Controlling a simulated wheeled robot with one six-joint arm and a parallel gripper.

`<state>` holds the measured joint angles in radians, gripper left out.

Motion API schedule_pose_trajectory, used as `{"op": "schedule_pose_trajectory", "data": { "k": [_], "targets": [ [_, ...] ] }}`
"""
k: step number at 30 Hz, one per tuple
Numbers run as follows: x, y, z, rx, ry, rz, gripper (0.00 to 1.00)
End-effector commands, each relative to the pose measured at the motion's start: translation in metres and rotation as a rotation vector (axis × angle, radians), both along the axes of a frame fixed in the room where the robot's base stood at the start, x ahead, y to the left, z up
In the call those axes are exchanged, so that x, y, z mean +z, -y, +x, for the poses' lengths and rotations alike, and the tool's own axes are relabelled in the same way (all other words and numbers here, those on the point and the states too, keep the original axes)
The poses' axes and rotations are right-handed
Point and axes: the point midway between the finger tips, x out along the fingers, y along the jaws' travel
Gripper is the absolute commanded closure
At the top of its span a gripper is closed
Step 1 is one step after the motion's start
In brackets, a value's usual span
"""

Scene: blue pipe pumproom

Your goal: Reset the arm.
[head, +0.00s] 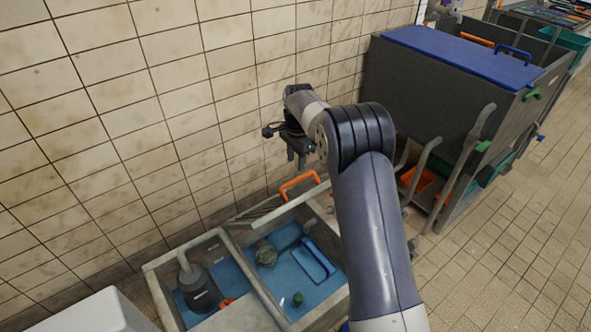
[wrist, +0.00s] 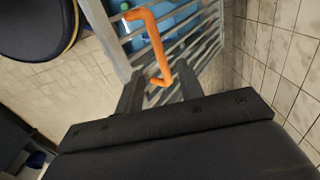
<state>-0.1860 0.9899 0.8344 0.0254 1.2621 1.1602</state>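My arm reaches up and bends over at the top, with my gripper (head: 297,160) pointing down near the tiled wall above the sink unit. In the wrist view my gripper (wrist: 160,85) shows two dark fingers spread apart with a gap between them. An orange handle (wrist: 152,42) lies in line with this gap, its near end showing between the fingertips. In the head view the orange handle (head: 299,184) is just below my gripper, at a slatted metal rack. The fingers do not appear closed on it; whether they touch it cannot be told.
A two-basin sink (head: 240,254) stands below, with a green lump (head: 266,253), a blue frame (head: 314,260) and a dark pump-like object (head: 200,289) inside. A large dark tank with a blue lid (head: 463,54) and pipes stands right. Tiled floor (head: 500,250) is open at lower right.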

Motion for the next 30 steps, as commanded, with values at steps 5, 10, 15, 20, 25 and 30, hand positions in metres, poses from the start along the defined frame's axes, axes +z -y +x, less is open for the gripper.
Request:
{"op": "schedule_pose_trajectory", "data": {
  "k": [5,10,15,20,25,30],
  "targets": [
    [0.015,0.0,-0.001,0.0,0.0,0.0,0.64],
    [0.017,0.001,-0.001,0.0,-0.001,-0.001,0.64],
    [0.017,0.0,-0.001,0.0,-0.001,-0.001,0.64],
    [0.008,0.0,-0.001,0.0,-0.002,0.0,0.64],
    [-0.02,0.0,0.0,0.0,-0.005,-0.001,0.64],
    [-0.053,-0.001,0.002,0.0,-0.004,-0.001,0.64]
  ]
}}
